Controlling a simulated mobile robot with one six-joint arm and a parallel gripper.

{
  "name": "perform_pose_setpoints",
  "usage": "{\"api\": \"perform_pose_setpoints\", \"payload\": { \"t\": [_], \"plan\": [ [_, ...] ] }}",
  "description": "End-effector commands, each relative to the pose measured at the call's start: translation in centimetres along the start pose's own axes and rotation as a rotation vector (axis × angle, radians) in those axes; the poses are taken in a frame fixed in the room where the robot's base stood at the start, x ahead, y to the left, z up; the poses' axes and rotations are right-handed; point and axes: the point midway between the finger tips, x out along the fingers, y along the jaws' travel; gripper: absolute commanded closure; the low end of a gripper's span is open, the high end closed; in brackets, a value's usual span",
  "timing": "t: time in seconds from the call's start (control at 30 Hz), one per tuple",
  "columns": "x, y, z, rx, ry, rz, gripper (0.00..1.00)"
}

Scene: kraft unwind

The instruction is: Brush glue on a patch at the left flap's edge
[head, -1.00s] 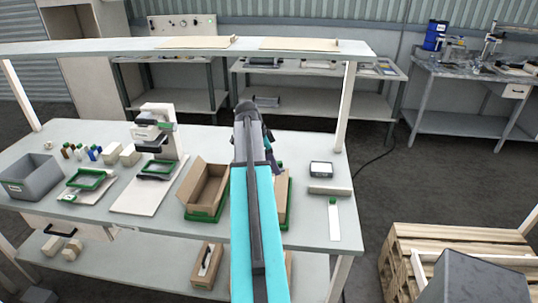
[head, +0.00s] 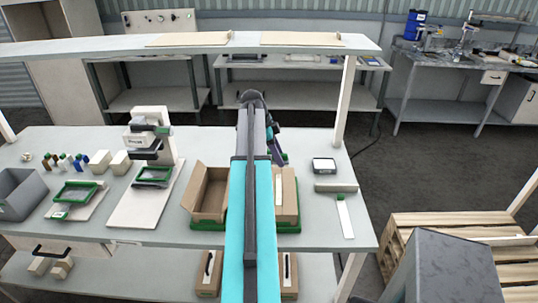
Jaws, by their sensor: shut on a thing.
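An open cardboard box (head: 205,217) stands on a green-edged base (head: 205,226) in the middle of the bench. Its left part shows, open at the top; my arm covers its middle. A tan cardboard part (head: 287,192) shows right of the arm. I cannot tell the left flap's edge or any glue patch apart. My gripper (head: 277,154) is mostly hidden behind the dark end of my arm, over the far side of the box. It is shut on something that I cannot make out. No brush shows clearly.
A machine with a white base (head: 145,210) stands left of the box. Beyond it are a green-framed device (head: 78,191), small bottles and a grey bin (head: 20,195). On the right lie a small scale (head: 324,165), a grey bar (head: 336,187) and a white strip (head: 345,216). A shelf (head: 245,42) spans above.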

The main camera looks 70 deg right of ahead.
Motion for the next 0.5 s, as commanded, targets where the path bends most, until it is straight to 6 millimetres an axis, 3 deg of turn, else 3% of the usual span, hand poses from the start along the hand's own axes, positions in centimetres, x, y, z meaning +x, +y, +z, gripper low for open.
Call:
{"api": "perform_pose_setpoints", "payload": {
  "t": [0.5],
  "plan": [
    [0.0,0.08,0.81,-0.009,0.0,-0.003,0.84]
  ]
}}
